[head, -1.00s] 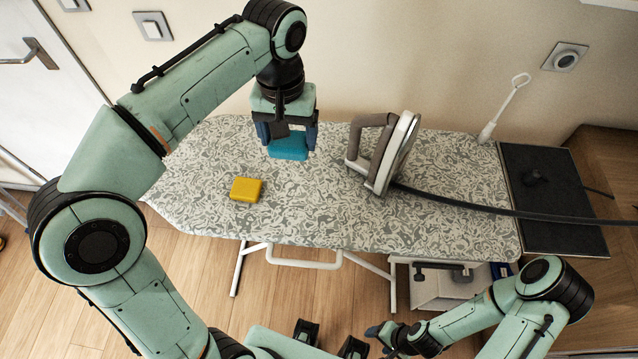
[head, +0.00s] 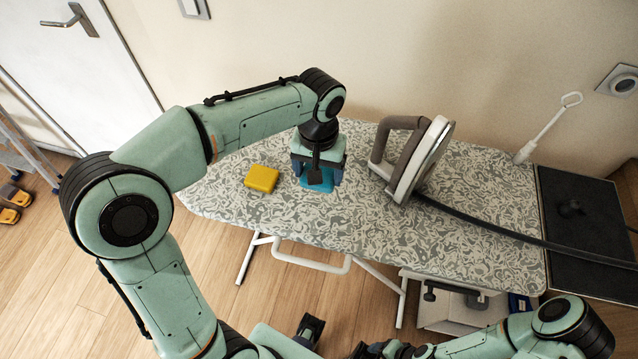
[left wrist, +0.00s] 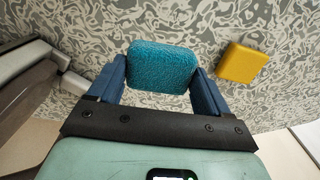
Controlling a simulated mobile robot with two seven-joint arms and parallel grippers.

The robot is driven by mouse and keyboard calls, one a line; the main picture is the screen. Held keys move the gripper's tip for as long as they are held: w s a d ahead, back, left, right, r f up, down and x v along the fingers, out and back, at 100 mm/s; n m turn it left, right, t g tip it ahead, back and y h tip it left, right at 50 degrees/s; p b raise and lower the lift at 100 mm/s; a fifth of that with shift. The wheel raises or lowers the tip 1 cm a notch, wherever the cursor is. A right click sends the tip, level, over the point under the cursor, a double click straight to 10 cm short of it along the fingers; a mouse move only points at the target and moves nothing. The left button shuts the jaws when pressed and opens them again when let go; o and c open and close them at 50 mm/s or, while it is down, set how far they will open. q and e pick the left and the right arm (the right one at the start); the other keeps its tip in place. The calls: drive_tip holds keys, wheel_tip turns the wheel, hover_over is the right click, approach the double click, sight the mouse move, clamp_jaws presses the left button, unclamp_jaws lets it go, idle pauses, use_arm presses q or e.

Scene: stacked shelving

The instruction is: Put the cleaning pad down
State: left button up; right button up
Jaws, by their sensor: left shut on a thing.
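The blue cleaning pad (head: 318,181) is held between the fingers of my left gripper (head: 318,172), over the patterned ironing board (head: 440,240). In the left wrist view, the pad (left wrist: 162,68) sits between the two dark blue fingers of the left gripper (left wrist: 160,82), which is shut on it. I cannot tell whether its underside touches the board. My right gripper (head: 388,349) is only partly in view at the bottom edge of the head view, and its fingers cannot be made out.
A yellow pad (head: 262,179) lies on the board just left of the held pad; it also shows in the left wrist view (left wrist: 243,63). An iron (head: 415,160) stands to the right, its dark cord running right. The board's front middle is clear.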

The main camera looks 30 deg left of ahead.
use_arm(q)
drive_tip(key=shift+f+b, duration=0.3)
drive_tip(key=shift+f, duration=2.2)
drive_tip(key=shift+f, duration=0.2)
drive_tip(key=o, duration=0.9)
drive_tip(key=shift+c, duration=0.2)
drive_tip(key=shift+r, duration=0.1)
